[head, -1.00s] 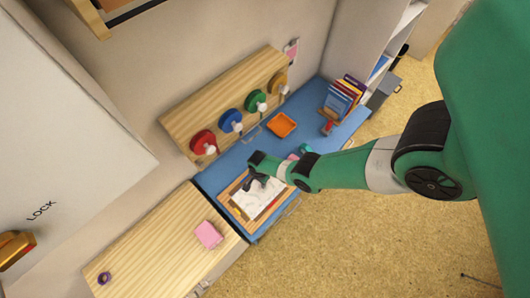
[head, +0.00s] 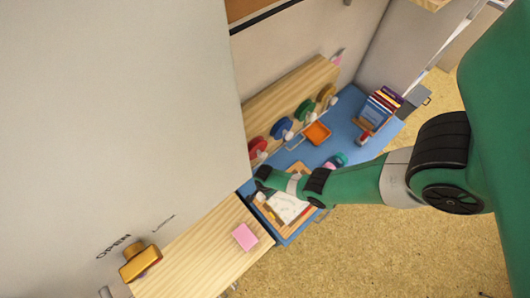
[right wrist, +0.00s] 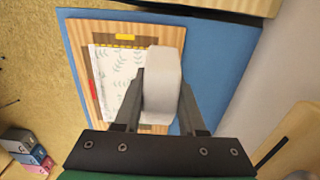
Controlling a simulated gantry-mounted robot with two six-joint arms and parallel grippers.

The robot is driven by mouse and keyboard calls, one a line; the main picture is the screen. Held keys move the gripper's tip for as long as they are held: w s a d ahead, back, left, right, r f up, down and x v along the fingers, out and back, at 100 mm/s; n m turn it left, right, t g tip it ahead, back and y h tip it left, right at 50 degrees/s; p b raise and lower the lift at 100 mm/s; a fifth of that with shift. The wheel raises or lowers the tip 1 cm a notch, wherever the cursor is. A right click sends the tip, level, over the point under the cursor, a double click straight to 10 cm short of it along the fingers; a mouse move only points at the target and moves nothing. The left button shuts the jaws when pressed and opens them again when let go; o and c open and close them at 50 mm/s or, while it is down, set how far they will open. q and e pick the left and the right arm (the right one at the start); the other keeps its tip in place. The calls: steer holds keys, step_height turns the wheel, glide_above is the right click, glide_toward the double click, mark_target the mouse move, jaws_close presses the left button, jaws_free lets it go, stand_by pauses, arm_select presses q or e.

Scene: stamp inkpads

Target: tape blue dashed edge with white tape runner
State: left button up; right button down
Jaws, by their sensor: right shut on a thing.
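My right gripper (head: 262,188) is shut on a white block-like thing (right wrist: 163,85), apparently the white tape runner, which fills the space between its fingers. It hangs over or close to the wooden board (right wrist: 155,30), hiding part of the board's right side. On the board lies a white sheet with a pale green leaf pattern (right wrist: 112,75); it also shows in the head view (head: 287,208). A yellow mark (right wrist: 125,37) lies beyond the sheet and a red mark (right wrist: 93,88) at its left. I cannot make out a blue dashed edge. My left gripper is not in view.
The board lies on a blue tabletop (head: 345,135) with an orange tray (head: 317,133) and a book rack (head: 378,108). Coloured tape rolls hang on a wooden rack (head: 290,100) behind. A pink pad (head: 245,237) lies on the wooden bench (head: 195,255) at left.

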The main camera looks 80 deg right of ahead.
steer(key=shift+w, duration=0.3)
steer(key=shift+s+f, duration=0.25)
steer(key=shift+f+b, duration=0.35)
steer(key=shift+b, duration=0.2)
arm_select(q)
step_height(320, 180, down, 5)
steer(key=b, duration=0.4)
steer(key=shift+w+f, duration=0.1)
arm_select(e)
step_height(320, 180, down, 4)
steer(key=shift+r, duration=0.1)
arm_select(q)
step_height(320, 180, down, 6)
steer(key=b, duration=0.5)
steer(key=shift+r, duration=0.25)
arm_select(e)
glide_above(265, 201)
steer(key=f, duration=0.5)
steer(key=shift+a+f, duration=0.2)
steer(key=shift+f, duration=0.1)
arm_select(q)
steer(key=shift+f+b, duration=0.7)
steer(key=shift+b, duration=0.25)
arm_select(e)
steer(key=shift+f, duration=0.75)
steer(key=shift+d, duration=0.1)
